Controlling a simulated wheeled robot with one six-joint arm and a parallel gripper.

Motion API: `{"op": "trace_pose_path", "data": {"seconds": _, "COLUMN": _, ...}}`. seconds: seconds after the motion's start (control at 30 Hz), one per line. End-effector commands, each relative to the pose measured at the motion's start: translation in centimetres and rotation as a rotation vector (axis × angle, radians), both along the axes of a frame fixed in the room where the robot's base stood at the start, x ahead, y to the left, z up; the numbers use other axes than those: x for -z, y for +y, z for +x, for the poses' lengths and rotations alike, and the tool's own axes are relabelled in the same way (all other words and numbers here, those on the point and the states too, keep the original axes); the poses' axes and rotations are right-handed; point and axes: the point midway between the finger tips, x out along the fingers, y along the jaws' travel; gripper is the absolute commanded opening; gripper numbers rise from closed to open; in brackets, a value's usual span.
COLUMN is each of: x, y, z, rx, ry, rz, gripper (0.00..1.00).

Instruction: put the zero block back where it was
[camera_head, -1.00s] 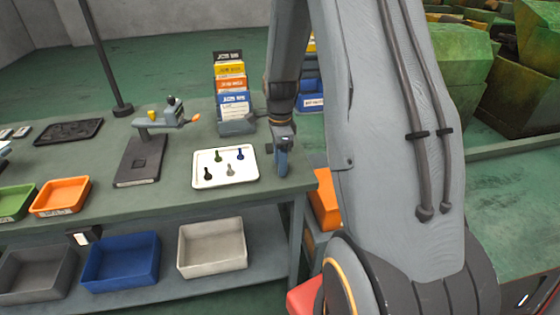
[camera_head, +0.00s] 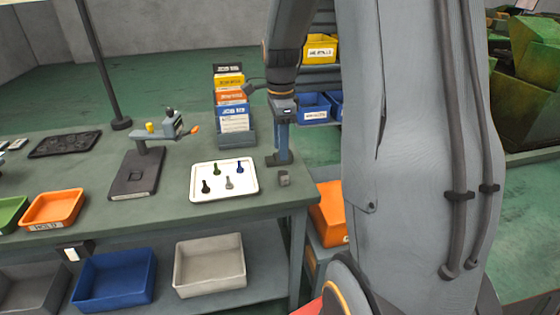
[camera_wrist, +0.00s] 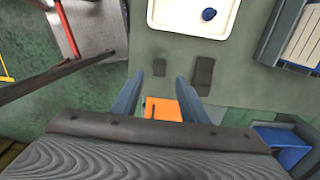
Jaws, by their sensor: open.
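A small grey block (camera_head: 283,178), which looks like the zero block, stands on the bench near its right end. No label on it is readable. In the wrist view the small block (camera_wrist: 159,67) is dark and lies ahead of the gap between my fingers, apart from both. A longer dark block (camera_wrist: 204,75) lies beside it; in the head view my gripper mostly hides that one. My gripper (camera_head: 284,160) points down just behind the small block. In the wrist view my gripper (camera_wrist: 160,88) is open, with nothing between its fingers.
A white tray (camera_head: 250,186) with several small coloured pegs lies left of the block. A card rack (camera_head: 236,138) stands behind the tray. A grey fixture (camera_head: 140,170) is further left. An orange bin (camera_head: 330,215) sits below the bench's right end.

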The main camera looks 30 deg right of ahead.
Motion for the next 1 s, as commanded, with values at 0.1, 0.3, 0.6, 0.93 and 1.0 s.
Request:
{"op": "trace_pose_path", "data": {"seconds": 0.1, "x": -1.1, "y": 0.0, "z": 0.1, "rx": 0.000, "ry": -0.002, "rz": -0.001, "gripper": 0.40}}
{"op": "trace_pose_path", "data": {"seconds": 0.3, "x": -1.4, "y": 1.4, "z": -0.9, "rx": -0.131, "ry": -0.008, "rz": -0.002, "gripper": 0.40}}
{"op": "trace_pose_path", "data": {"seconds": 0.6, "x": 0.8, "y": 8.7, "z": -7.1, "rx": -0.939, "ry": -0.052, "rz": -0.035, "gripper": 0.40}}
{"op": "trace_pose_path", "data": {"seconds": 0.93, "x": 3.0, "y": 13.7, "z": -14.2, "rx": -1.712, "ry": -0.084, "rz": -0.099, "gripper": 0.40}}
{"op": "trace_pose_path", "data": {"seconds": 1.0, "x": 3.2, "y": 14.1, "z": -14.9, "rx": -1.787, "ry": -0.085, "rz": -0.105, "gripper": 0.40}}
